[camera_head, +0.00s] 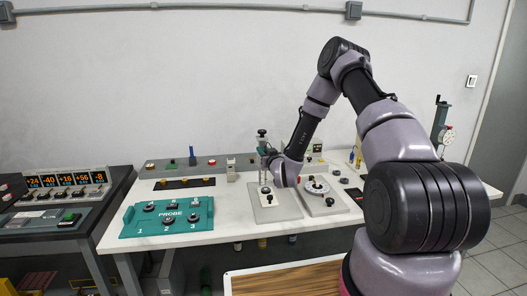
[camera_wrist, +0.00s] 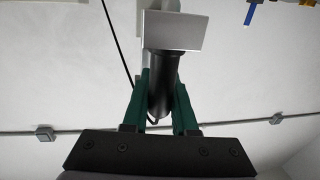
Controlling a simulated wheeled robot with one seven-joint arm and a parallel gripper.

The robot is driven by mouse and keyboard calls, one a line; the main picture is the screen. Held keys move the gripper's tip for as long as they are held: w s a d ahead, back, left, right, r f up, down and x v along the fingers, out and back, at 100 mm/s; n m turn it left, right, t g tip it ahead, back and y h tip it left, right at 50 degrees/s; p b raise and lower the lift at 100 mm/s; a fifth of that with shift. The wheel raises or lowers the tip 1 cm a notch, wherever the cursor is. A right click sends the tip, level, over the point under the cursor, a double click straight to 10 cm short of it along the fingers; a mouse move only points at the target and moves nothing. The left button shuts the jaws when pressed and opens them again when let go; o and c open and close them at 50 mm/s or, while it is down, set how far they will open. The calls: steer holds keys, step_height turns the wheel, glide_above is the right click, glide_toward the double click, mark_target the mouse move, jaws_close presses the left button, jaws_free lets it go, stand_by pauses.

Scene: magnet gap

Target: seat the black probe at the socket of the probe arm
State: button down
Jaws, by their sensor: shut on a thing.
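My gripper (camera_wrist: 162,84) has green fingers that are shut on the sides of the black probe (camera_wrist: 160,64), a dark cylinder, in the wrist view. The probe's far end meets the edge of a light grey block (camera_wrist: 173,32), which appears to be part of the probe arm. The block hides that end, so I cannot tell whether the probe is in the socket or only against it. In the head view, my gripper (camera_head: 269,160) is at the upright stand (camera_head: 262,138) on the bench. The probe is too small to make out there.
A teal tray (camera_head: 127,232) marked PROBE, with numbered places and dark pieces, lies on the white bench (camera_head: 228,231) at left. A grey plate with a round dial (camera_head: 317,186) stands close right of my gripper. A console with orange displays (camera_head: 65,181) is at far left.

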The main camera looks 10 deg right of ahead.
steer(key=c, duration=0.6)
jaws_free()
steer(key=shift+s, duration=0.1)
steer(key=s, duration=0.3)
steer(key=s+d, duration=0.1)
steer(key=s, duration=0.6)
steer(key=shift+s+d, duration=0.25)
steer(key=shift+d, duration=0.1)
